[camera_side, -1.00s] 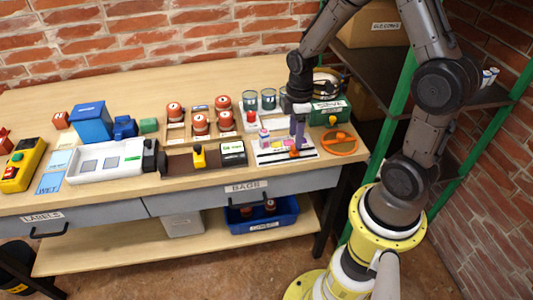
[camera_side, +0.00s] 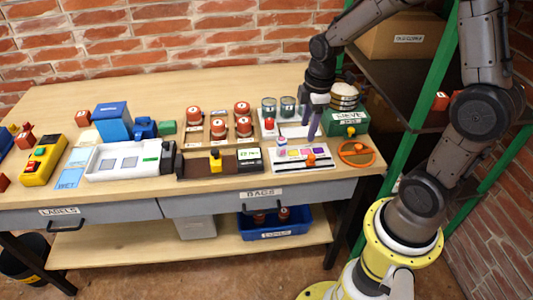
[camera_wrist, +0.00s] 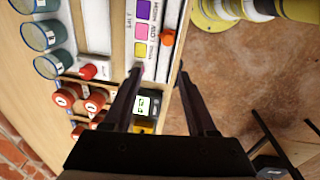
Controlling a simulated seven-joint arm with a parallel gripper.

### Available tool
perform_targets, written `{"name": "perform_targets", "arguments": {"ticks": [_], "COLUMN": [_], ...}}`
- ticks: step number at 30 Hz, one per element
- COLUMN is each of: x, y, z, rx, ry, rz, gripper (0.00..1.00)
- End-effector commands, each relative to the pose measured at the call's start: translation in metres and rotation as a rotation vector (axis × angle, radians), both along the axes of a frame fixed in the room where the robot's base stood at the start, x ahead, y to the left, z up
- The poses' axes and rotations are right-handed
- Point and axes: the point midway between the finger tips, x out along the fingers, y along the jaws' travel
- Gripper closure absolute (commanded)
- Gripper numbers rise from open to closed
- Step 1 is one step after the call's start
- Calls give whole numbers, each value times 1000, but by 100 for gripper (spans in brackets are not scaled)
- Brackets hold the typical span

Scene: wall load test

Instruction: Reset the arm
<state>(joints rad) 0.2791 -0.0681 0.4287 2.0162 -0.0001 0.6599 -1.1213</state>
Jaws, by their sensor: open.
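My gripper (camera_side: 314,120) hangs above the right part of the wooden workbench (camera_side: 60,100), over the back edge of a white card with coloured squares (camera_side: 325,163). Its purple fingers point down, with nothing between them. In the wrist view, the two dark fingers of my gripper (camera_wrist: 163,75) stand wide apart and empty. The card's purple, pink and yellow squares (camera_wrist: 140,30) show beyond the fingertips, and an orange knob (camera_wrist: 168,37) is at the card's edge.
An orange ring (camera_side: 357,153) lies near the bench's right end. Red-topped jars (camera_side: 194,116), a white scale (camera_side: 115,160) and a green-framed shelf (camera_side: 408,130) stand around.

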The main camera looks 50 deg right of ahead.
Motion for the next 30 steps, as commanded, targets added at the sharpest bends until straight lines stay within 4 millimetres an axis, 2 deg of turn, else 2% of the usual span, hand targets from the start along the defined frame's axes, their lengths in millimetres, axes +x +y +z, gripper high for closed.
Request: {"name": "perform_targets", "arguments": {"ticks": [1,2,6,9,12,15,19,24,30], "x": [2,1,-21,-49,-81,-112,-138,-148,-148], "y": [10,15,45,64,78,87,90,90,89], "z": [24,37,95,125,145,152,145,134,133], "rx": [-17,-23,-22,14,74,150,223,260,272], "ry": [-61,-93,-243,-333,-407,-450,-438,-384,-379], "rz": [30,40,-4,-93,-217,-373,-572,-756,-798], "gripper": [43,43,43,43,43,43,43,43,43]}}
